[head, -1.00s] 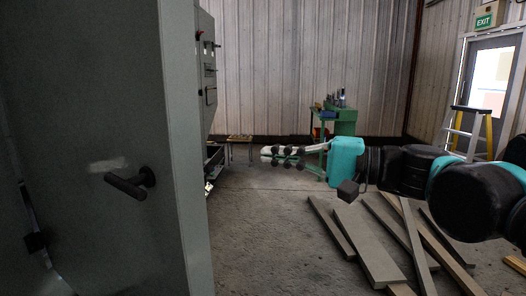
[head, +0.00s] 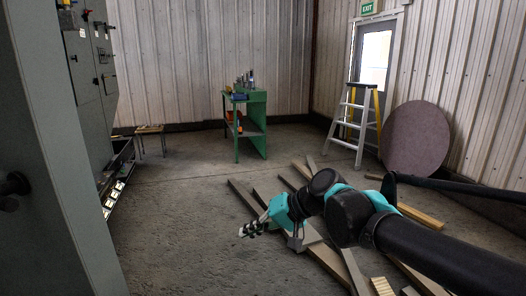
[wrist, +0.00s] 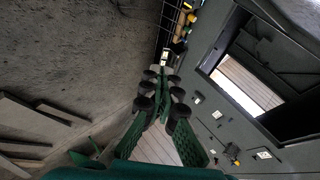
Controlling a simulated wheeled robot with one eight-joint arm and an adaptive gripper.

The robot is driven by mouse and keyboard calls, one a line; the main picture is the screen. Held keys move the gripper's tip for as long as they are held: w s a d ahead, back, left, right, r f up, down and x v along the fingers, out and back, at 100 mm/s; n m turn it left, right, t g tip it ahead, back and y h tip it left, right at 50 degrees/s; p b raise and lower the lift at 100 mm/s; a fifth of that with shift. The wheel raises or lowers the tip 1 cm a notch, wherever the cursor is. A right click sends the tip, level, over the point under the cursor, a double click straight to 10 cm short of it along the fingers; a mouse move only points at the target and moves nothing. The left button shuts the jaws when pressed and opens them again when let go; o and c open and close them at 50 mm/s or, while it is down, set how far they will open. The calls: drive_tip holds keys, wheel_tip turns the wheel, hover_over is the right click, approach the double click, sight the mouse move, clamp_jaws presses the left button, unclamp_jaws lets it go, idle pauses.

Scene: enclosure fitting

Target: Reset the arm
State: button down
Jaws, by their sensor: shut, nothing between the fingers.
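My arm reaches in from the lower right of the head view, bent low over the floor. My gripper (head: 247,230) points left there, in open air above the concrete, and is small in that view. In the wrist view my gripper (wrist: 162,78) shows its green fingers with black pads drawn together at the tips, with nothing held between them. The grey enclosure door (head: 60,170) fills the left of the head view, apart from my gripper. Its dark handle (head: 12,186) is partly cut off by the frame edge.
Planks (head: 240,196) lie on the floor beneath and around my arm. A green workbench (head: 249,118) stands at the back. A stepladder (head: 352,120) and a round brown panel (head: 416,139) are near the right wall. Grey control cabinets (head: 92,70) stand behind the door.

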drive_tip(key=w+d+f+t+h, duration=0.1)
drive_tip(key=d+f+h, duration=0.8)
drive_tip(key=d+f, duration=1)
drive_tip(key=d, duration=0.4)
drive_tip(key=shift+d+f+m+h, duration=0.15)
drive_tip(key=shift+m+h, duration=0.15)
drive_tip(key=shift+h, duration=0.1)
drive_tip(key=shift+w, duration=0.15)
